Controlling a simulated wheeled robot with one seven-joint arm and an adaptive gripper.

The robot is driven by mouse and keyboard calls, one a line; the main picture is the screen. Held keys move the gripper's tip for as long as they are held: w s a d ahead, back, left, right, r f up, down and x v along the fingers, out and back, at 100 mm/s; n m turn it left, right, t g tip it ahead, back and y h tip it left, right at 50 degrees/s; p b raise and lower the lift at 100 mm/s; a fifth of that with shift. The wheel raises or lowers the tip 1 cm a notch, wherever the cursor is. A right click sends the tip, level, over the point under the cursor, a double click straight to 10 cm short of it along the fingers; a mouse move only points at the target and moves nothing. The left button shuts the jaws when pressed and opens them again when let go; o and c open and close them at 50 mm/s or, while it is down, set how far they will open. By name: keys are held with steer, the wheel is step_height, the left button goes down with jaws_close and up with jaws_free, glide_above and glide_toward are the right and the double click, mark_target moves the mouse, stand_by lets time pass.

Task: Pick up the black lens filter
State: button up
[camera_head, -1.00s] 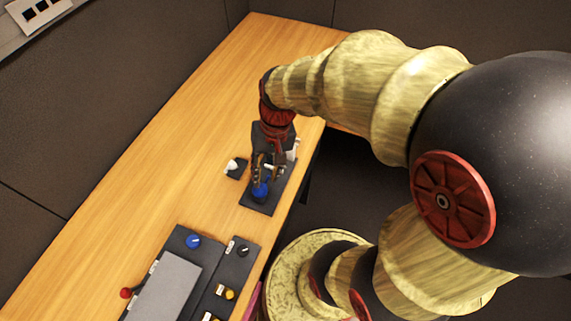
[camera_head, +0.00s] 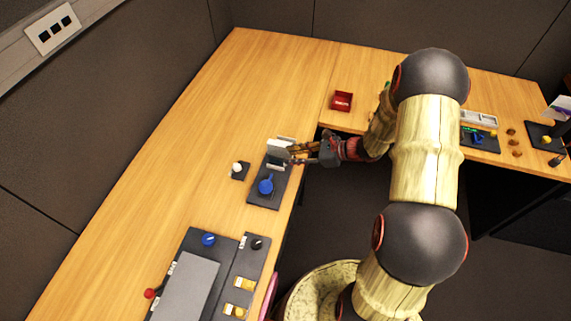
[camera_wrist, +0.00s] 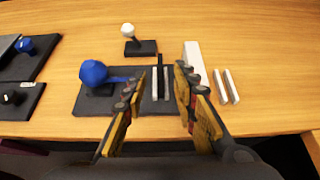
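In the wrist view, a thin dark upright plate, seen edge-on, appears to be the black lens filter (camera_wrist: 160,68). It stands between two white bars (camera_wrist: 154,84) on a dark base panel (camera_wrist: 87,104). In the head view, a pale grey upright face (camera_head: 279,151) above the bars is probably the same filter catching light. My gripper (camera_wrist: 157,80) is open, with one finger on each side of the plate and bars. It is empty, and contact is not clear. In the head view, my gripper (camera_head: 296,153) reaches in from the right.
A blue joystick (camera_wrist: 93,72) stands left of the filter on the same base. A white block (camera_wrist: 194,60) and two more white bars (camera_wrist: 226,86) are to the right. A white ball knob (camera_wrist: 128,30) stands behind. Wood beyond is clear.

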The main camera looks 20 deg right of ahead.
mark_target(276, 159)
steer(key=shift+x, duration=1.2)
steer(key=b+x, duration=0.1)
steer(key=x, duration=0.1)
steer(key=b+x, duration=0.1)
steer(key=x, duration=0.2)
steer(key=shift+w+a+f, duration=0.1)
steer(key=shift+f, duration=0.35)
steer(key=shift+c, duration=1.3)
steer(key=c, duration=0.4)
jaws_close()
